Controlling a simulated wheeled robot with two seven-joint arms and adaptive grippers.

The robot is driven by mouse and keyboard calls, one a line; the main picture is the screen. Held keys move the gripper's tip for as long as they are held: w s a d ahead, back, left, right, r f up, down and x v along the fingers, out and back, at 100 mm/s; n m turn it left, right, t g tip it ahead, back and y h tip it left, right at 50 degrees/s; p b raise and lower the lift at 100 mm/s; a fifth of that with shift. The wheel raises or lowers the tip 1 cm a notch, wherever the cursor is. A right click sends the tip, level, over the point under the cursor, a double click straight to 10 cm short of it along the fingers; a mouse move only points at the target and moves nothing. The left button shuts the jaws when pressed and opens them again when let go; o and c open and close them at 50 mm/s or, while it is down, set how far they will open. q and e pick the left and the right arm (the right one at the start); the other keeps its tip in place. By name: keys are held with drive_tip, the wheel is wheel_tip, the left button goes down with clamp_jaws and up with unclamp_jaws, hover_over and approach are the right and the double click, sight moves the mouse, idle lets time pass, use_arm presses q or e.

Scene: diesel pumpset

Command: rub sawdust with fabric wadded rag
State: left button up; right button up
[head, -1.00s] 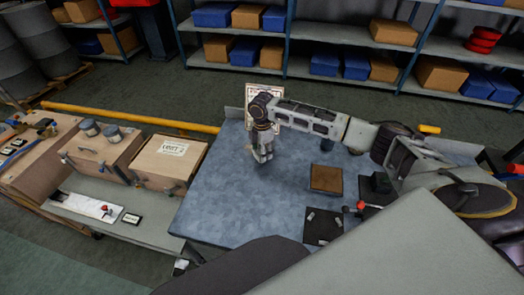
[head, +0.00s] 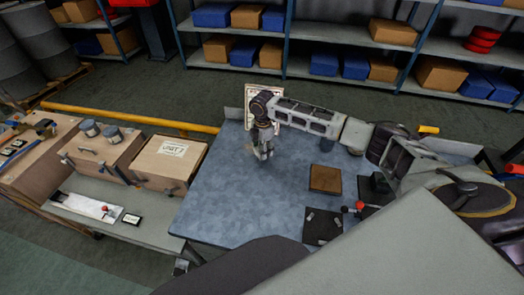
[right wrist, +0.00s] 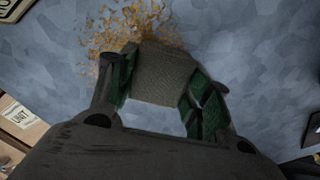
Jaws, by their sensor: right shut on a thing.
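My right gripper (head: 263,154) reaches over the blue-grey metal tabletop (head: 225,205) from the right, fingers pointing down. In the right wrist view, the gripper (right wrist: 172,95) is shut on a grey-brown fabric rag (right wrist: 162,74), which sits between its green-padded fingers. A patch of orange-brown sawdust (right wrist: 122,27) lies scattered on the tabletop, just beyond and to the left of the rag. The rag's far edge meets or covers part of the patch. I cannot tell whether the rag touches the surface. The left gripper is not in view.
A wooden block (head: 325,179) and a dark mat (head: 322,227) with small parts lie on the table's right side. A sign (head: 263,91) stands at the back edge. A UNIT box (head: 170,164) is on the left bench. The table's front left is clear.

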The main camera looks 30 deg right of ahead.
drive_tip(key=shift+w+d, duration=0.5)
drive_tip(key=shift+w, duration=0.1)
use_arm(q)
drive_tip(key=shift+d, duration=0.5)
use_arm(e)
drive_tip(key=shift+w+d, duration=0.15)
drive_tip(key=shift+w, duration=0.05)
drive_tip(key=shift+w+d, duration=0.25)
drive_tip(key=shift+w, duration=0.1)
drive_tip(key=shift+w+d, duration=0.3)
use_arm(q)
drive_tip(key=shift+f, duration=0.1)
use_arm(e)
drive_tip(key=shift+w+d+f, duration=0.1)
drive_tip(key=shift+w+d, duration=0.35)
